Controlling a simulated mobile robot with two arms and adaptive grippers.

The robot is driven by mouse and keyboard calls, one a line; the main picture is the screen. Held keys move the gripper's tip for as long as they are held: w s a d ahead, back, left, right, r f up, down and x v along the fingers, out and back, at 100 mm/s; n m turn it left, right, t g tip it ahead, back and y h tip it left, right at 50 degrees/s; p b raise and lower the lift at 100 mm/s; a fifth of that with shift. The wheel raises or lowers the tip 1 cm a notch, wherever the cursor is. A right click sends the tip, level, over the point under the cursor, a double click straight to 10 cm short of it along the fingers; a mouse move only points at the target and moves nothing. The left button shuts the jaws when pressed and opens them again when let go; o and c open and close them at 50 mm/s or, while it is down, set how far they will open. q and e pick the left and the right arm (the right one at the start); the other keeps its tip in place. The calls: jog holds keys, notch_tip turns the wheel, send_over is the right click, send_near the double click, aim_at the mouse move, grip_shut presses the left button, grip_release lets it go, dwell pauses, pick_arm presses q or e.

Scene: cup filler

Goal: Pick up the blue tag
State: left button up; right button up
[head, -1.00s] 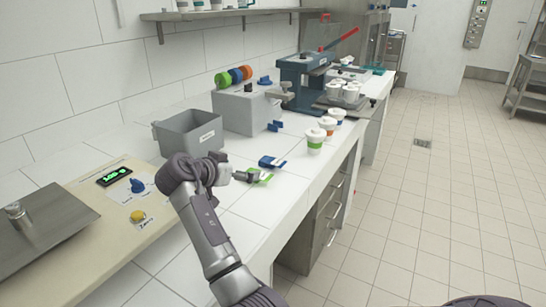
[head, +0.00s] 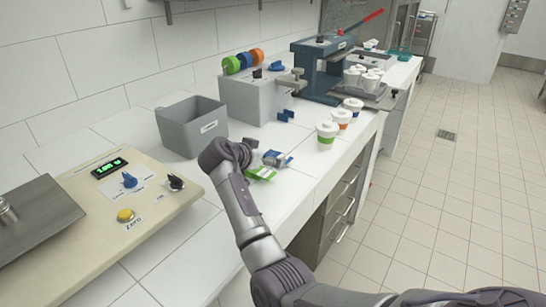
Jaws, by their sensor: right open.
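The blue tag (head: 284,161) lies on the white counter, just beyond the green tag (head: 262,174). My right gripper (head: 263,156) is low over the counter at the near left side of the blue tag. It is open, and its fingers are small and partly hidden by my wrist. I cannot tell whether a finger touches the blue tag. My left gripper is not in view.
A grey bin (head: 191,126) stands behind my right wrist. Lidded cups (head: 326,136) stand along the counter's right edge. A grey dispenser box (head: 254,98) and a blue press (head: 318,68) stand farther back. A scale panel (head: 130,200) is at left.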

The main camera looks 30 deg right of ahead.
aim_at(277, 156)
jog(key=shift+d+f, duration=0.15)
jog(key=shift+d, duration=0.1)
jog(key=x, duration=0.5)
jog(key=shift+a+p, duration=0.1)
jog(key=shift+p, duration=0.3)
jog(key=shift+c, duration=0.8)
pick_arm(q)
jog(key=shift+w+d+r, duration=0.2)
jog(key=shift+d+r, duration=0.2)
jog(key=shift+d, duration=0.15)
pick_arm(e)
jog(key=c, duration=0.4)
